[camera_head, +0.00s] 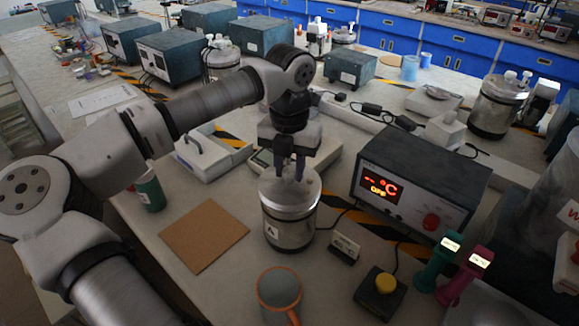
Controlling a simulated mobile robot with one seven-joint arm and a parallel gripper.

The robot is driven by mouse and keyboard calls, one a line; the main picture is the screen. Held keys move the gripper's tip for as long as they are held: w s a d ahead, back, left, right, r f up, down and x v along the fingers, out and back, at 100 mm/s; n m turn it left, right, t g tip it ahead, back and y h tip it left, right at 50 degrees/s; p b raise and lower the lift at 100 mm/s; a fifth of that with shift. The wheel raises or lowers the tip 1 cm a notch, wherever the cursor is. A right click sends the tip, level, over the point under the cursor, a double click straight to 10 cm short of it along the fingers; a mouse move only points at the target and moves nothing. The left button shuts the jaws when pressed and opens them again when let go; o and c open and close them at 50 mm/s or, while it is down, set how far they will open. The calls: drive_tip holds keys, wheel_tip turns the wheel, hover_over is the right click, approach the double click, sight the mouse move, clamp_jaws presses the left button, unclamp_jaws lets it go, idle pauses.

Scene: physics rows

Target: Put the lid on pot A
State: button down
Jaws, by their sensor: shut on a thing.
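Pot A (290,234), a steel cylinder with a dark base band and a label "A", stands upright at the centre of the bench. A pale, shiny round lid (292,198) is over its top. My gripper (289,177) points straight down above the pot and is shut on the lid, around its middle; the fingers hide the grip point. The lid looks level and in line with the pot. I cannot tell whether it rests on the rim or hangs slightly above it.
A brown square board (203,235) lies left, a grey mug (279,290) in front. A small sign (344,248) and a yellow-button box (381,290) are front right. A green-and-white container (150,190) stands left.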

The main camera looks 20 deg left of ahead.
drive_tip(key=shift+f+b, duration=0.25)
drive_tip(key=shift+b, duration=0.25)
idle(0.4)
idle(0.3)
drive_tip(key=c, duration=1)
unclamp_jaws()
drive_tip(key=shift+c, duration=0.2)
drive_tip(key=shift+r+p, duration=2.3)
drive_tip(key=shift+r, duration=1.7)
